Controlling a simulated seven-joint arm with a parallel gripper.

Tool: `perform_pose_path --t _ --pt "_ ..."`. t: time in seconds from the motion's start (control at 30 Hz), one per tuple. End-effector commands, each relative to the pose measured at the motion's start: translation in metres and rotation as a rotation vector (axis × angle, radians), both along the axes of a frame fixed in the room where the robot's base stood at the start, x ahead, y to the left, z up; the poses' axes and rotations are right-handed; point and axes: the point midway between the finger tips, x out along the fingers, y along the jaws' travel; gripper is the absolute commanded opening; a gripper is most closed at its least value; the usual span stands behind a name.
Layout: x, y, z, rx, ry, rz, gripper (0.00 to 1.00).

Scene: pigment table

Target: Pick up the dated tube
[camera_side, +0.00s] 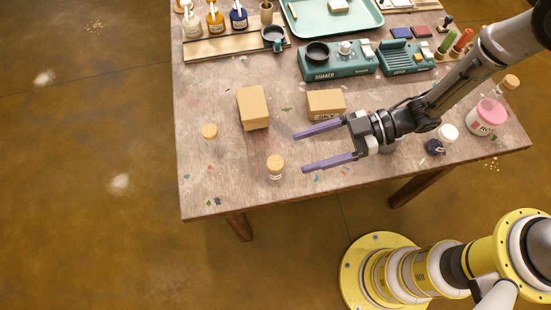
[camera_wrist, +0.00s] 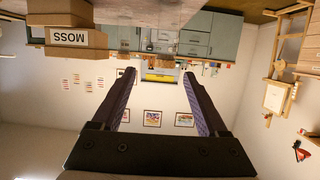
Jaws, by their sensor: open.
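A small corked glass tube (camera_side: 275,170) with a pale label stands upright near the front edge of the table in the side view. A second cork top (camera_side: 209,131) stands to its upper left, its body mostly hidden below the cork. I cannot read a date on either, so I cannot tell which is the dated tube. My gripper (camera_side: 300,151) is open and empty, its purple fingers pointing left, apart from the first tube and to its right. In the wrist view the open fingers (camera_wrist: 158,75) have nothing between them, and neither tube shows.
Two cardboard boxes (camera_side: 252,107) (camera_side: 325,103) stand behind the tubes. A box labelled MOSS (camera_wrist: 78,38) shows in the wrist view. A green shaker (camera_side: 338,62) and a teal tray (camera_side: 330,22) stand farther back. A pink-filled jar (camera_side: 486,116) is at right. The table's left front is mostly clear.

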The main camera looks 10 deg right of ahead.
Motion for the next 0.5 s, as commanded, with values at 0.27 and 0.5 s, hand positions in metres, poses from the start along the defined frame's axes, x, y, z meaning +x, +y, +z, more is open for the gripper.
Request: perform_pose_path --t 0.27,0.5 --pt "-0.007 0.025 -0.01 -0.004 0.007 0.016 0.77" --pt "-0.009 0.055 -0.019 -0.005 0.005 0.015 0.77"
